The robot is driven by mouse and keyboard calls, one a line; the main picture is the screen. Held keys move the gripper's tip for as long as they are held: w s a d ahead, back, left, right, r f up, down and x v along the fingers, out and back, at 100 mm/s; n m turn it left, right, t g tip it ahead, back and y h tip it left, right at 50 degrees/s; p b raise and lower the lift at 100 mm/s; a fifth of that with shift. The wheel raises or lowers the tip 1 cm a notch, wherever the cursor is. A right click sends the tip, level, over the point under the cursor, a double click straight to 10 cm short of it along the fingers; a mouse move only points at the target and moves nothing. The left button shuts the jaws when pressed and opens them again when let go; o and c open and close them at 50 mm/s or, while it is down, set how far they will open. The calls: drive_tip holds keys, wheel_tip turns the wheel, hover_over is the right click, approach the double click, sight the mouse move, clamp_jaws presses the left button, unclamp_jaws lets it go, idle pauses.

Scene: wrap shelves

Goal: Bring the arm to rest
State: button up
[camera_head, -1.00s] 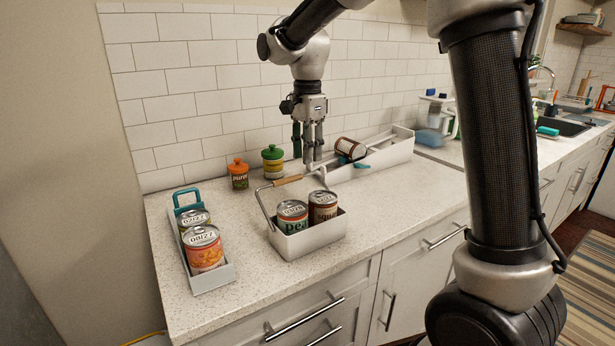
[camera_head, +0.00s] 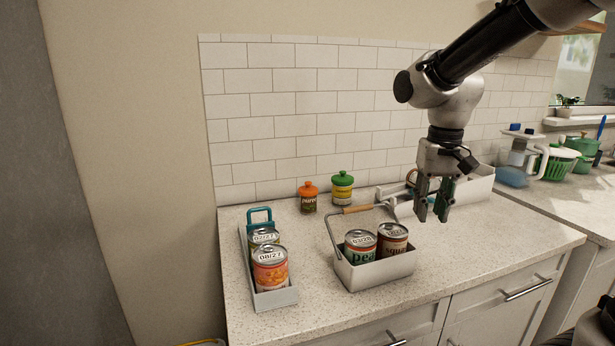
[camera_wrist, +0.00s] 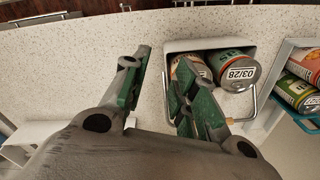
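My gripper (camera_head: 433,200) hangs fingers-down above the counter, to the right of the white caddy with two cans. Its green-lined fingers stand apart with nothing between them; in the wrist view the gripper (camera_wrist: 155,95) shows a gap over bare countertop. The white caddy (camera_head: 380,275) with a wooden handle holds a pea can (camera_head: 361,247) and a brown-red can (camera_head: 393,238). In the wrist view the caddy (camera_wrist: 190,45) lies to the right of the fingers. The fingers look clear of everything.
A narrow caddy (camera_head: 276,299) with a teal handle holds two cans at the left. An orange-lidded jar (camera_head: 308,201) and a green-lidded jar (camera_head: 342,195) stand by the tiled wall. A long white tray (camera_head: 478,190) lies behind my gripper. The counter's front right (camera_head: 510,240) is clear.

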drive_tip(key=s+d+r+t, duration=0.1)
drive_tip(key=s+d+t, duration=0.1)
drive_tip(key=s+d, duration=0.3)
drive_tip(key=s+d+r+t, duration=0.2)
drive_tip(key=s+d, duration=0.3)
drive_tip(key=s, duration=0.6)
drive_tip(key=shift+s+d+n, duration=0.15)
drive_tip(key=shift+s+n, duration=0.1)
drive_tip(key=shift+n, duration=0.05)
